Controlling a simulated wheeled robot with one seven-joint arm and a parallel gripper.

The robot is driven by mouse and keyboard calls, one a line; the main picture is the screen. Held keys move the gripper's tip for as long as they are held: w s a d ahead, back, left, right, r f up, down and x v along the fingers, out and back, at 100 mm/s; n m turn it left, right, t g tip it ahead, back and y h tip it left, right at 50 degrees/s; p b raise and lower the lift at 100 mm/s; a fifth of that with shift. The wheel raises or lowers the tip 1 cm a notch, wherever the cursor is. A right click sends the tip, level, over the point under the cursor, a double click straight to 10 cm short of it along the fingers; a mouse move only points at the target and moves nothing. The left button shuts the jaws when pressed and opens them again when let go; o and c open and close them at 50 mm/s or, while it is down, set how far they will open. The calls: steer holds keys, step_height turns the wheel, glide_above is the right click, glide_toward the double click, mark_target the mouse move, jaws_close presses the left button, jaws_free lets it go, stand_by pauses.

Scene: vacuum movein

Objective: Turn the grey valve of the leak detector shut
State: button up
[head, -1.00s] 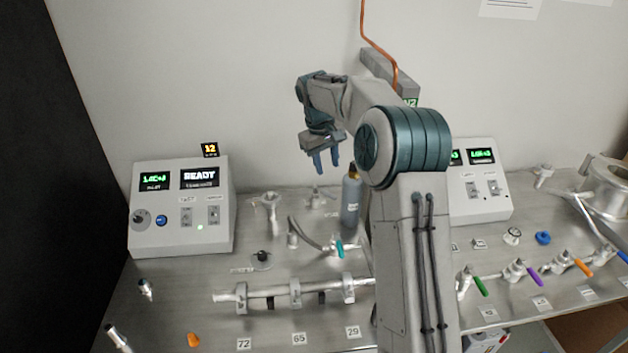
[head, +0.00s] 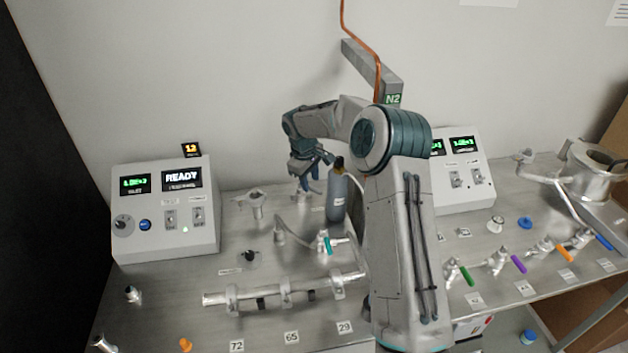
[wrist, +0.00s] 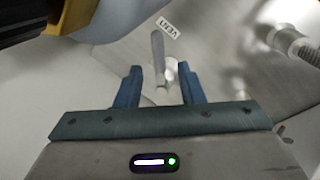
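The leak detector is a pale box (head: 165,210) with a READY screen at the left of the bench in the head view. In the wrist view, a grey valve handle (wrist: 158,46) stands out from a small silver body beyond the fingertips, beside a small white label. My gripper (wrist: 157,72) is open there, with its two blue fingers on either side of the line to the valve and nothing visibly held. In the head view, my gripper (head: 308,184) is low near the back wall and hides the valve. Contact with the handle cannot be told.
A dark grey bottle (head: 337,198) stands close to the right of my gripper. A teal-handled valve (head: 327,244) and a horizontal pipe (head: 265,298) are in front. A bracket marked N2 (head: 375,70) with an orange line is on the wall above.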

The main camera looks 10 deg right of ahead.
steer(key=shift+w+d+f, duration=0.15)
steer(key=shift+w+f, duration=0.05)
steer(key=shift+f, duration=0.9)
jaws_close()
steer(key=shift+d, duration=0.2)
